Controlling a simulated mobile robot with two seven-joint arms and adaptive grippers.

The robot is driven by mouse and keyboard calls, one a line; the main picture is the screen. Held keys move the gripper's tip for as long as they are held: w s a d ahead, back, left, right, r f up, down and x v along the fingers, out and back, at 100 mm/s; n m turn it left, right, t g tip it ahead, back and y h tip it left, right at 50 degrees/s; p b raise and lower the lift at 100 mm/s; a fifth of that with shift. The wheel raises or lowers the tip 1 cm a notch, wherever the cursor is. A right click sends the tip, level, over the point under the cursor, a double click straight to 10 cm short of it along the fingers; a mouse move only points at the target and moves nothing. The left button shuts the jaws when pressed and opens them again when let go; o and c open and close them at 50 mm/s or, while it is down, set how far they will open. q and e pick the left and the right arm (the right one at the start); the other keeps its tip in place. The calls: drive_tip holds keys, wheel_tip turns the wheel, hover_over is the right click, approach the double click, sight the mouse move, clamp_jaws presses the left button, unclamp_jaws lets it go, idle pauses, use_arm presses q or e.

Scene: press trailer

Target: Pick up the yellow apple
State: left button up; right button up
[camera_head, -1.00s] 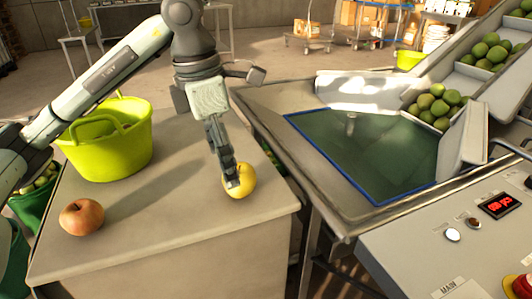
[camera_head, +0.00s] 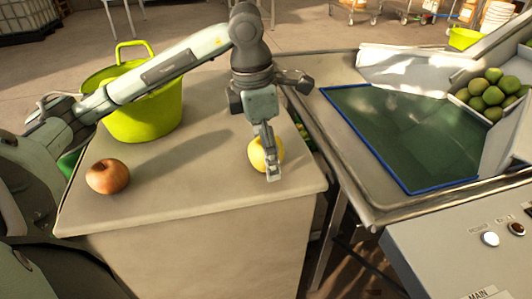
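The yellow apple (camera_head: 256,158) rests on the tabletop near its right end, in the head view. My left gripper (camera_head: 270,158) points down at it. One finger crosses in front of the apple, with its tip low on the near side. The other finger is hidden, so I cannot tell whether the gripper is open or closed on the apple. My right gripper is not in view.
At right is a blue-edged green panel (camera_head: 405,140), with green fruit (camera_head: 488,92) beyond and a control panel (camera_head: 470,245) in front.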

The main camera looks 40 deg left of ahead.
use_arm(q)
drive_tip(key=shift+c, duration=1.8)
drive_tip(key=c, duration=1)
drive_tip(key=shift+r, duration=0.5)
drive_tip(key=r, duration=0.3)
drive_tip(key=shift+s+a+r, duration=0.15)
drive_tip(key=shift+a+r, duration=0.1)
drive_tip(key=shift+s+a+r+b, duration=0.5)
drive_tip(key=shift+s+a+r, duration=0.6)
drive_tip(key=shift+s+a, duration=0.2)
drive_tip(key=shift+s+a+r+b, duration=0.45)
drive_tip(key=shift+s+a+r, duration=0.65)
drive_tip(key=shift+s+a, duration=0.2)
drive_tip(key=shift+s+a+r+b, duration=0.5)
drive_tip(key=shift+s+a+r, duration=0.6)
drive_tip(key=shift+s+a, duration=0.2)
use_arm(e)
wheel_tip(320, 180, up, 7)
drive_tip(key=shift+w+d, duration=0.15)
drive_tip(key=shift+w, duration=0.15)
